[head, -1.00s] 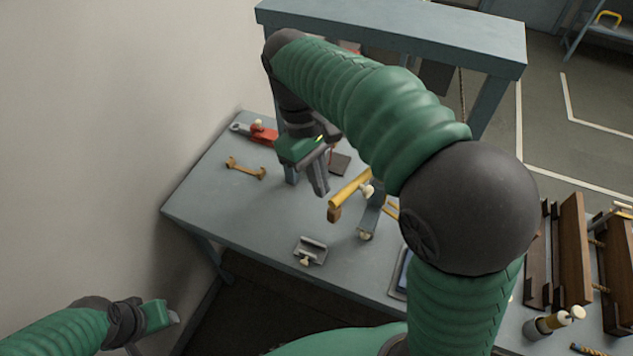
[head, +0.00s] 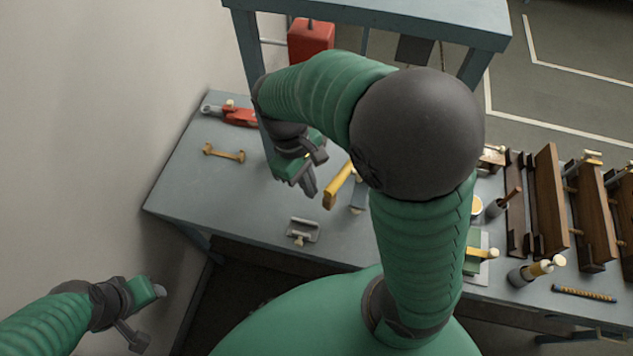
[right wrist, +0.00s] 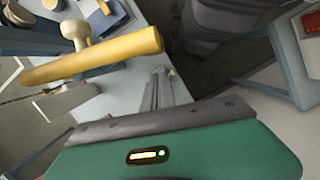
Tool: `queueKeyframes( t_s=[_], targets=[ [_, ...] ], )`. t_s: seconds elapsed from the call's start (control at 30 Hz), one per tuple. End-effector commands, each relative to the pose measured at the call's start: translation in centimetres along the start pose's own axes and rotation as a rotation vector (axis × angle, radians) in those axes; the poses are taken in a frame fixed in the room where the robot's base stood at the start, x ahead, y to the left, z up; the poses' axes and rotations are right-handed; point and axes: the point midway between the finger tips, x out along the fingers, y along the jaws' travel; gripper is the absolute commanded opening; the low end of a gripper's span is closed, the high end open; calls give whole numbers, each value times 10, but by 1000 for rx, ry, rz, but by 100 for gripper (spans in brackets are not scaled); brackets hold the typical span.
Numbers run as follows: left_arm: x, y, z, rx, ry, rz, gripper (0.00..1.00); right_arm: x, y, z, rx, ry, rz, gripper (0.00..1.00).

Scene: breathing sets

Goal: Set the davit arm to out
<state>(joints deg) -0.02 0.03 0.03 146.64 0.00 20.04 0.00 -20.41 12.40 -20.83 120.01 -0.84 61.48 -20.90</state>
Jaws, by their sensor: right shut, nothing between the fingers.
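The davit arm appears to be the yellow bar (head: 341,185) above the workbench, with a blunt end toward the bench's front edge. Its other end is hidden behind my right arm in the head view. In the right wrist view the yellow bar (right wrist: 95,60) crosses the upper left, with a pale knob (right wrist: 76,32) beside it. My right gripper (head: 311,193) is shut and empty, just left of the bar's blunt end. In the right wrist view its fingers (right wrist: 164,88) are together, apart from the bar. My left gripper (head: 160,291) is low at the left, away from the bench; its jaws are unclear.
A small grey bracket (head: 302,230) lies near the front of the workbench (head: 205,195). A brass wrench-like piece (head: 224,154) and a red tool (head: 238,116) lie at the left. An overhead blue frame (head: 390,18) spans the back. Wooden racks (head: 552,200) stand at the right.

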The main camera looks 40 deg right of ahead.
Motion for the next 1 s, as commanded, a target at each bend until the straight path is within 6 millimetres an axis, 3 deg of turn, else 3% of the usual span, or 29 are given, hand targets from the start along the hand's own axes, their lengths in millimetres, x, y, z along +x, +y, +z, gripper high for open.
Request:
queueKeyframes(
  t_s=[0.2, 0.5, 0.7, 1.0],
  targets=[
    [-10, 0, -2, -1, 0, 0, 46, 3, -1, 19, -2, 2, 1, 0],
    [-9, 0, -2, -1, -1, 0, 46, 5, 3, 19, -7, 1, -2, 0],
    [-13, 0, -3, -1, 0, 0, 46, 10, 3, 41, -113, 1, 28, 0],
    [-12, 0, -3, -1, 0, 0, 46, 12, 6, 44, -129, 3, 34, 0]
  ],
)
